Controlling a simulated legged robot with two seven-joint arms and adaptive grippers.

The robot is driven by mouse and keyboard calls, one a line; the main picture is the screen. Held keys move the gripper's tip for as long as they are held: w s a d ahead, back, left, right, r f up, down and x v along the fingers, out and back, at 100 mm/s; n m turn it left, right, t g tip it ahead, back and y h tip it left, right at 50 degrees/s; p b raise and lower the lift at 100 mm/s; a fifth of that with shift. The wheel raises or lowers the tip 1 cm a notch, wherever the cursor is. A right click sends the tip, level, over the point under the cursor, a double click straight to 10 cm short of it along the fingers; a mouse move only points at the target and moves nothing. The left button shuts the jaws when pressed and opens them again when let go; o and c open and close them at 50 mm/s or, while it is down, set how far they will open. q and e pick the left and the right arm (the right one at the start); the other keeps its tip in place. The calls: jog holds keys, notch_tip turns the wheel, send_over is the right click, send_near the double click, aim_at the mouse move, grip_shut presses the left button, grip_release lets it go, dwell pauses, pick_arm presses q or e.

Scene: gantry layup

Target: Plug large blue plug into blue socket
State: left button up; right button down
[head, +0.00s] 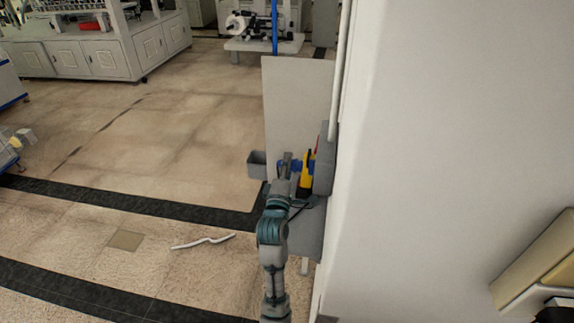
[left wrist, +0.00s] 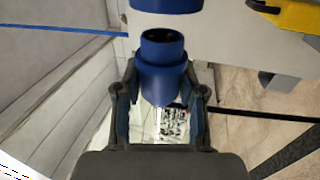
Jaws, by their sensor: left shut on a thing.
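The large blue plug (left wrist: 162,82) is between the two fingers of my left gripper (left wrist: 165,98) in the left wrist view. The gripper is shut on it. The plug's round end, with a dark inside, points toward the top of that view. A blue round part (left wrist: 167,5), likely the blue socket, is cut off by the top edge. A pale gap shows between it and the plug. In the head view my left gripper (head: 286,164) is beside the grey wall-side unit, with blue parts close to it; its fingers are small there. My right gripper is not in view.
A yellow part (head: 305,178) sits on the grey unit (head: 325,160), right of my gripper; it also shows in the left wrist view (left wrist: 292,14). A small grey bin (head: 257,165) is left of it. A white wall (head: 440,130) fills the right. Open floor lies left.

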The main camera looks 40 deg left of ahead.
pick_arm(q)
jog(key=shift+w+d+r, duration=0.1)
jog(key=shift+d, duration=0.6)
jog(key=shift+w+a, duration=0.1)
jog(key=shift+a, duration=0.05)
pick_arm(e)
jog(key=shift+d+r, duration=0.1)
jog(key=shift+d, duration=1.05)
pick_arm(q)
jog(key=shift+w, duration=0.15)
jog(key=shift+w+d, duration=0.1)
jog(key=shift+d, duration=0.3)
jog(key=shift+a+p, duration=0.2)
jog(key=shift+p, duration=0.25)
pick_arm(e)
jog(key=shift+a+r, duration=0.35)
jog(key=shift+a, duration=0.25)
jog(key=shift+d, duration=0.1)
